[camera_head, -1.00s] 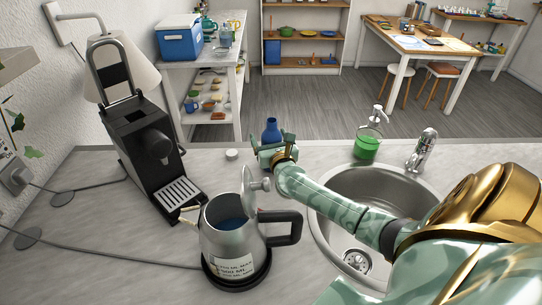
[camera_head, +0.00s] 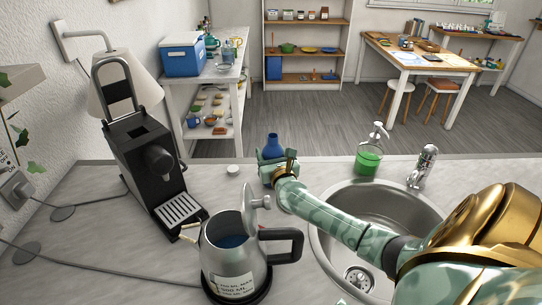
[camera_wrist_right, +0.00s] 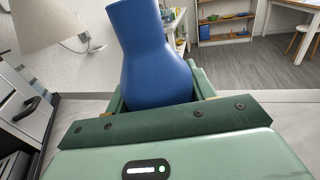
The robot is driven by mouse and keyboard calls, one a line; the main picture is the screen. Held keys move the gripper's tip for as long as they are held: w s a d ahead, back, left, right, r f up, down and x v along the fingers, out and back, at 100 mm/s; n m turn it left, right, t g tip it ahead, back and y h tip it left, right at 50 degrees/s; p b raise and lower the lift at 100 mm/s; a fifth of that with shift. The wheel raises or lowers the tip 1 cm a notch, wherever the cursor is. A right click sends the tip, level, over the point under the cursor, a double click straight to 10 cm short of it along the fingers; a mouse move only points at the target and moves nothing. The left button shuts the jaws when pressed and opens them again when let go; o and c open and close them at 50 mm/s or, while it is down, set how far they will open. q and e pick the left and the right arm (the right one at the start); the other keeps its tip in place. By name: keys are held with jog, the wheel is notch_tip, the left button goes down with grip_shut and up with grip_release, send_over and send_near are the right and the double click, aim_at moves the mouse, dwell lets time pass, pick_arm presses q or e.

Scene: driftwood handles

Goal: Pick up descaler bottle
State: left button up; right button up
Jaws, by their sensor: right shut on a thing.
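The descaler bottle is blue with a narrow neck (camera_head: 272,146). In the head view only its upper part shows above my right gripper (camera_head: 279,166), which hides the rest. In the right wrist view the blue bottle (camera_wrist_right: 155,60) stands between the green jaws of my right gripper (camera_wrist_right: 158,100), which is shut on it. Its top is cut off by the picture's edge there. The bottle looks upright. I cannot tell whether its base touches the counter. My left gripper is in neither view.
A steel kettle with its lid raised (camera_head: 234,258) stands in front, near my right forearm. A black coffee machine (camera_head: 150,165) is at left. A small white cap (camera_head: 233,169) lies on the counter. A sink (camera_head: 375,215), tap (camera_head: 424,165) and green soap dispenser (camera_head: 369,158) are at right.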

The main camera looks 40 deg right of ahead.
aim_at(272, 144)
jog(key=shift+r+p, duration=0.6)
jog(key=shift+r, duration=0.9)
jog(key=shift+s+d+r, duration=0.1)
jog(key=shift+s+r, duration=0.1)
jog(key=shift+r, duration=0.1)
jog(key=s+d+r+p, duration=0.3)
jog(key=s+d+r, duration=0.4)
jog(key=s+r, duration=0.2)
jog(key=shift+s+p, duration=0.35)
jog(key=shift+s, duration=0.95)
jog(key=shift+r, duration=0.1)
